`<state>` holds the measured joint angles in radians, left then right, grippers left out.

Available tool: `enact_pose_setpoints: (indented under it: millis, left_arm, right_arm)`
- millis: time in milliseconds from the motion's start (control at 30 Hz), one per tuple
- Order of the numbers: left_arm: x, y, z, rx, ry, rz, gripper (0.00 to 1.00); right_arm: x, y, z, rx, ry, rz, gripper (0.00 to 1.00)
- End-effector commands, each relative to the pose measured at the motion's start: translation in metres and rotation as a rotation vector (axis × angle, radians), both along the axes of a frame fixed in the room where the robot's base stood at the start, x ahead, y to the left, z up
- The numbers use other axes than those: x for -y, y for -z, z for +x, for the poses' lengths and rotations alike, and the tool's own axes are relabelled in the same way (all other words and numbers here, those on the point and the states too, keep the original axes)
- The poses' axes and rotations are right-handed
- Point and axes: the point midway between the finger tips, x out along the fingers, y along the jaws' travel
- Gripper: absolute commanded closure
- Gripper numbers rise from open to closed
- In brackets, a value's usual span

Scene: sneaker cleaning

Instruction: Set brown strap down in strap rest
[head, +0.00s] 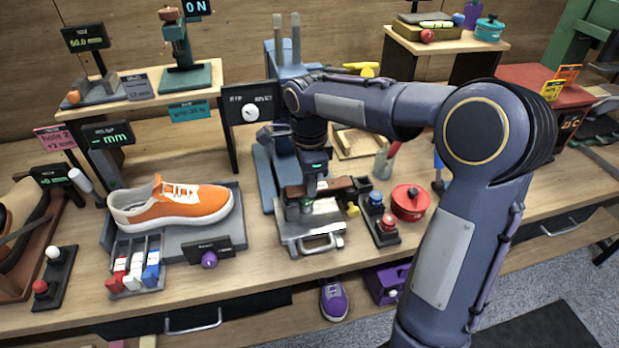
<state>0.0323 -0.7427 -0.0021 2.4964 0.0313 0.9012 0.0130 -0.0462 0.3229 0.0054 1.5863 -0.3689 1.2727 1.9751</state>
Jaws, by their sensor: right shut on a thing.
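My right gripper (306,203) reaches in from the right and points down over the grey station at the middle of the bench. It is shut on the brown strap (342,186), which shows as a dark brown band on both sides of the fingers. The strap lies level, just above or on the grey metal tray (312,243) with a front handle. I cannot tell which part is the strap rest, or whether the strap touches it; my gripper and wrist hide part of that spot. My left gripper is not in view.
An orange sneaker (172,205) sits on a grey stand to the left, behind several coloured switches. A red lidded pot (409,201) and a button box (380,220) stand close right of the gripper. A black display (251,111) stands close behind left.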

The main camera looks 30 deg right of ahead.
Motion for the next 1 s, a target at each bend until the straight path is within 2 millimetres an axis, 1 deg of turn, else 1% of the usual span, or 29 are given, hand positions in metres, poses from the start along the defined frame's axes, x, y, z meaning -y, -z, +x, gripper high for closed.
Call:
enact_pose_setpoints:
  millis: [300,333,500,533,767,833,933,1000]
  left_arm:
    - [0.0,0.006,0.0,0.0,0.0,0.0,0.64]
    - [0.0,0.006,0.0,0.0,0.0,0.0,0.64]
    - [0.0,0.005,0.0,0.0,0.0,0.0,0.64]
    - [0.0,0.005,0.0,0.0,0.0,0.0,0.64]
    - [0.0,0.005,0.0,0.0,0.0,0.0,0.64]
    - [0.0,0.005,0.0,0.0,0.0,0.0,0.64]
    - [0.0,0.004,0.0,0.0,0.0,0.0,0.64]
    - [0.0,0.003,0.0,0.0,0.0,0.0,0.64]
  right_arm:
    - [0.0,0.009,0.0,0.0,0.0,0.0,0.94]
    - [0.0,0.009,0.0,0.0,0.0,0.0,0.71]
    - [0.0,0.008,0.0,0.0,0.0,0.0,0.48]
    - [0.0,0.008,0.0,0.0,0.0,0.0,0.46]
    - [0.0,0.008,0.0,0.001,0.0,0.0,0.46]
    - [0.0,0.005,0.0,0.001,0.0,0.0,0.46]
    - [0.0,-0.006,0.001,0.004,0.0,0.0,0.46]
    - [0.0,-0.018,0.001,0.005,-0.001,0.001,0.46]
